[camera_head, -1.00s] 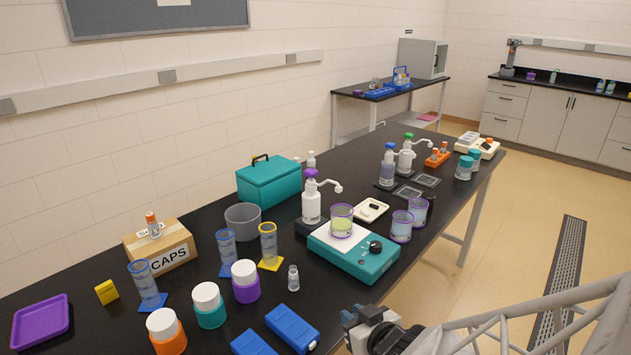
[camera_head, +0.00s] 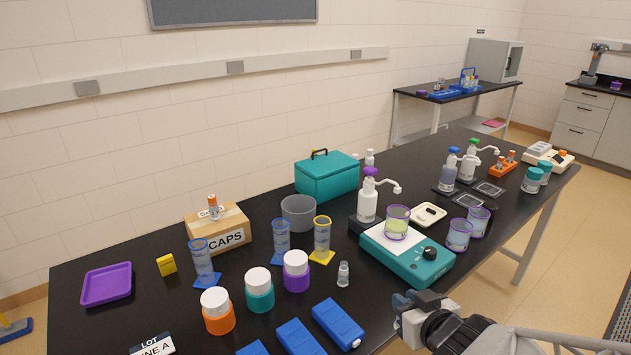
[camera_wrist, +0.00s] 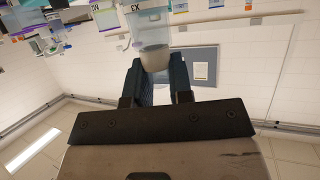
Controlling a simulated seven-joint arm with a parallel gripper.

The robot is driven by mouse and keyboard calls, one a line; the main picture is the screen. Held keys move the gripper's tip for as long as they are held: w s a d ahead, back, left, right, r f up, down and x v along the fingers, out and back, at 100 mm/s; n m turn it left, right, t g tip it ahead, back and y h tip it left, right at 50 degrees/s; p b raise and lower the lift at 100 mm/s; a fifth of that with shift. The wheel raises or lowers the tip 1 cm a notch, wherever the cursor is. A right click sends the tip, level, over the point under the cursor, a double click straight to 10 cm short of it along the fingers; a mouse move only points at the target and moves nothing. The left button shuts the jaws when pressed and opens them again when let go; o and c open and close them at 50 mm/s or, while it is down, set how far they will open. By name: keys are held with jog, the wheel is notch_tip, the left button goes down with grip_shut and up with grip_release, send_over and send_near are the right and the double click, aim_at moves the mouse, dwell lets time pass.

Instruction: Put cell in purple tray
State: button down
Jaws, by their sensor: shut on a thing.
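The purple tray (camera_head: 107,286) lies flat and empty at the far left of the black table. My gripper (camera_head: 407,301) is at the table's front edge, in front of the teal scale and far right of the tray. In the wrist view my gripper (camera_wrist: 156,74) has its dark fingers closed around a pale, translucent thing with a rounded grey end (camera_wrist: 155,58). I cannot tell for sure that this is the cell. In the head view the held thing is too small to make out.
Capped jars (camera_head: 259,290), cylinders (camera_head: 322,238), a small clear vial (camera_head: 343,274) and blue boxes (camera_head: 338,325) stand between my gripper and the tray. A yellow block (camera_head: 166,265) and a lot card (camera_head: 153,345) are near the tray.

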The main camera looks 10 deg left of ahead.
jog(key=w+a+r+n+g+y, duration=0.25)
jog(key=w+a, duration=0.25)
jog(key=a, duration=1)
jog(key=w+a+r+n+g+y, duration=0.1)
jog(key=w+a+n+g+y, duration=0.25)
jog(key=a, duration=1.15)
jog(key=s+a+f+n+g, duration=0.1)
jog(key=s+a+n+g, duration=0.15)
jog(key=a, duration=0.85)
jog(key=s+a+f+n+g+y, duration=0.15)
jog(key=s+a, duration=0.25)
jog(key=a, duration=0.7)
jog(key=s+a+f+n+g, duration=0.1)
jog(key=s+a+n+g, duration=0.15)
jog(key=a, duration=0.85)
jog(key=shift+s+d+f, duration=0.1)
jog(key=shift+s+f, duration=0.05)
jog(key=shift+f, duration=1.05)
jog(key=shift+s+d+f, duration=0.1)
jog(key=shift+s+f, duration=0.05)
jog(key=shift+f, duration=1.05)
jog(key=shift+a, duration=0.1)
